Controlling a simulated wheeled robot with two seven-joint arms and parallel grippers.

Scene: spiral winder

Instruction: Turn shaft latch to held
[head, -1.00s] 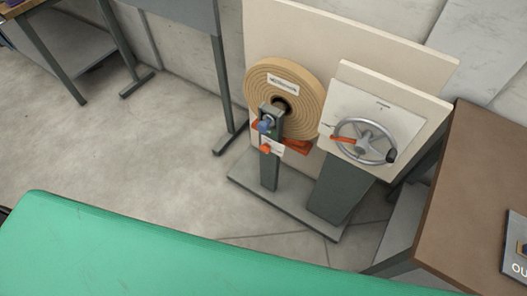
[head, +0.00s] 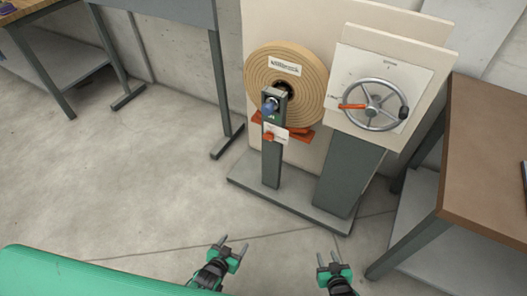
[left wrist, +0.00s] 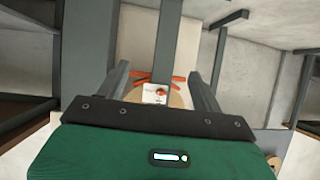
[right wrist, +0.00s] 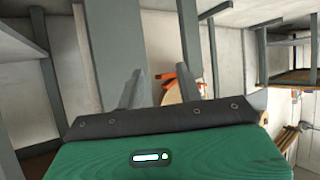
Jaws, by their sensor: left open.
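The winder carries a wound tan roll (head: 300,88) behind a dark grey post (head: 271,165). A blue knob (head: 268,108) sits at the post's top, at the roll's centre. Below it an orange knob (head: 268,136) sits on a white label plate; it also shows in the left wrist view (left wrist: 160,91). I cannot tell which of these is the shaft latch, nor read its setting. My left gripper (head: 234,244) is open and empty, low in front of the winder and apart from it. My right gripper (head: 328,256) is also open and empty, further right.
A silver handwheel (head: 372,104) with an orange pointer and black grip is right of the roll. The winder stands on a grey base plate (head: 315,215). A brown table (head: 485,150) is at right, a green surface (head: 60,275) at lower left. Floor left of the winder is clear.

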